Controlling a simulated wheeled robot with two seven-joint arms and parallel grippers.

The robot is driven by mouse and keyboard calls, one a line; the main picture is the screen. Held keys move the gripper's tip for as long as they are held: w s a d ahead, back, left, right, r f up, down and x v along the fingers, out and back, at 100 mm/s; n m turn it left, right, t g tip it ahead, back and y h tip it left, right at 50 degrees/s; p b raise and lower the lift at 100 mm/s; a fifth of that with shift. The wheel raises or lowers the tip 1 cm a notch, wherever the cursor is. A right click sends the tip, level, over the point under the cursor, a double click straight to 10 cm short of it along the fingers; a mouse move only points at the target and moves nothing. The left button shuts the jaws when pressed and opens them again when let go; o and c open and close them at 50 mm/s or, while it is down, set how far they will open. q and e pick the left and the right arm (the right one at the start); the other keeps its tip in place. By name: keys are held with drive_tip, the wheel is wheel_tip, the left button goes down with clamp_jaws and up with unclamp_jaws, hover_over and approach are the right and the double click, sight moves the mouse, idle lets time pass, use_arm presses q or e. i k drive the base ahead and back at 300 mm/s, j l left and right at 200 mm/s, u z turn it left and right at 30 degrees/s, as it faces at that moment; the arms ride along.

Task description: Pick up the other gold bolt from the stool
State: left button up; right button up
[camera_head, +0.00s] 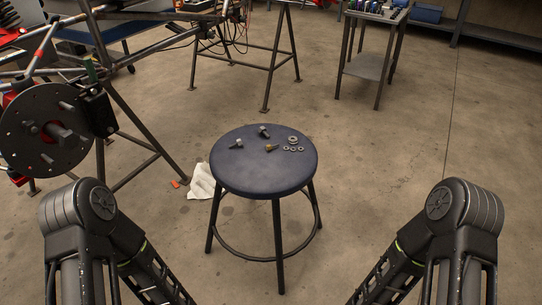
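The round stool (240,173) with a dark blue seat stands in the middle of the view. A small gold bolt (271,147) lies near the middle of its seat. Two grey bolts lie by it, one farther back (263,131) and one to the left (236,143). I see only one bolt that looks gold. My left and right arms show at the lower left and lower right, with no contact with the stool. Both grippers are outside the frame.
Several washers or nuts (293,140) lie right of the gold bolt. A tube chassis with a brake disc (47,130) stands at the left. A white cloth (201,182) lies on the floor by the stool. A cart (371,66) stands at the back right. The floor right of the stool is clear.

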sight(269, 147)
drive_tip(key=i+l+u, duration=0.15)
drive_tip(key=l, duration=0.45)
drive_tip(key=i+l+u, duration=0.1)
drive_tip(key=i+l, duration=0.15)
drive_tip(key=l, duration=0.3)
drive_tip(key=i+l+u, duration=0.15)
drive_tip(key=l, duration=0.5)
drive_tip(key=i+l+u, duration=0.1)
drive_tip(key=l, duration=0.5)
drive_tip(key=i+l+u, duration=0.15)
drive_tip(key=l, duration=0.5)
drive_tip(key=l+u, duration=0.1)
drive_tip(key=l, duration=0.55)
drive_tip(key=i, duration=0.1)
